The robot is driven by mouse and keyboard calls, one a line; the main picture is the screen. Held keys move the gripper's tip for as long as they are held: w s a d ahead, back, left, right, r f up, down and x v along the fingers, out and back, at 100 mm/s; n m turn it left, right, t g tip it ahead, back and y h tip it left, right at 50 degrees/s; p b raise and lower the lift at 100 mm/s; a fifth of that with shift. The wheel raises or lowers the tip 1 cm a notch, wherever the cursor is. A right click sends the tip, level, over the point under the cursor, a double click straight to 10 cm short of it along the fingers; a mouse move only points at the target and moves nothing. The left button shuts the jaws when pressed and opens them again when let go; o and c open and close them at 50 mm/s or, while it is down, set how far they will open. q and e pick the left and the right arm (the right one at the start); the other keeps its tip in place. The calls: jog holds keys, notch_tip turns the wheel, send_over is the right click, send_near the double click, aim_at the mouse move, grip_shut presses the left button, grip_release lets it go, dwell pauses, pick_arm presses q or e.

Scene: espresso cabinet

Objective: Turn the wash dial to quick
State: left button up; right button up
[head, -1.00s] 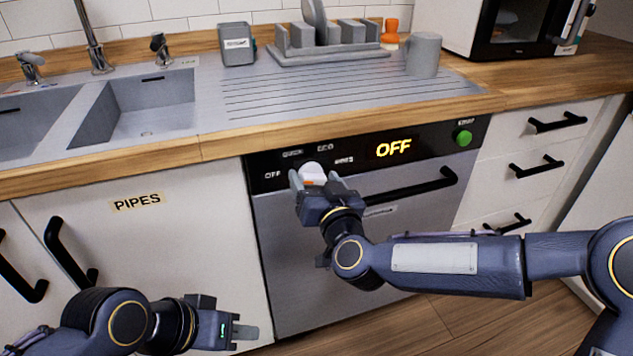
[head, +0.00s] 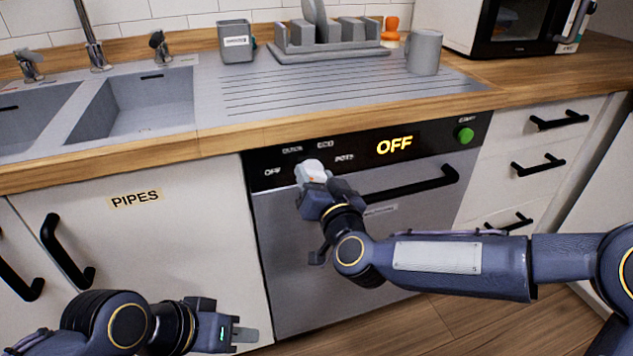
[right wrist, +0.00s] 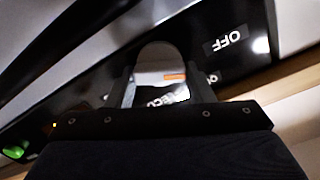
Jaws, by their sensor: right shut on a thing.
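The wash dial (head: 312,170) is a white knob with an orange mark on the dishwasher's black panel (head: 352,145). Labels OFF, QUICK, ECO and POTS stand around it, and the display (head: 394,146) reads OFF. My right gripper (head: 318,184) is shut on the dial, with a finger on either side. In the right wrist view the dial (right wrist: 160,60) sits between the fingers, its orange mark towards the right. Its exact pointing is hard to tell.
A green start button (head: 465,135) is at the panel's right end. The black dishwasher handle (head: 410,186) runs just below the display, close to my right gripper. The wooden counter edge (head: 330,125) overhangs above. A PIPES cupboard door (head: 137,199) is at the left.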

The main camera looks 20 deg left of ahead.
jog(key=m+b, duration=0.2)
jog(key=m, duration=0.1)
jog(key=m+b, duration=0.1)
jog(key=shift+f, duration=0.25)
jog(key=shift+d+m+b, duration=0.1)
jog(key=shift+m+b, duration=0.9)
jog(key=shift+m, duration=0.9)
jog(key=shift+r, duration=0.1)
jog(key=o, duration=1)
jog(key=shift+c, duration=0.2)
jog(key=p+v, duration=0.1)
jog(key=v, duration=0.6)
jog(key=shift+s+d, duration=0.25)
jog(key=shift+s, duration=0.05)
